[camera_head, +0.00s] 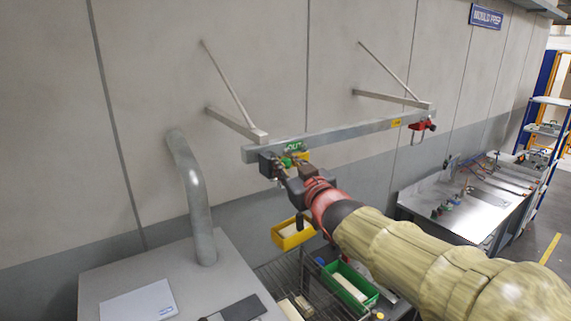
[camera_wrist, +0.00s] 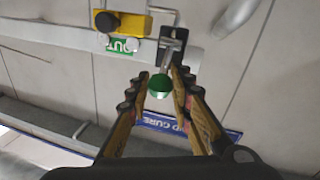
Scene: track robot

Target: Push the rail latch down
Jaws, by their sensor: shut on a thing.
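The grey overhead rail (camera_head: 345,135) runs along the wall on brackets and also crosses the top of the wrist view (camera_wrist: 45,30). In the head view my gripper (camera_head: 283,171) is at the rail's left end and hides most of the latch. A green OUT sign (camera_wrist: 121,44) is left of the latch.
A yellow block (camera_wrist: 121,22) is on the rail beside the latch. A red clamp (camera_head: 422,126) hangs at the rail's right end. Below are a yellow bin (camera_head: 293,235), a green bin (camera_head: 350,283) and a grey cabinet with a pipe (camera_head: 195,195). A metal bench (camera_head: 450,205) stands right.

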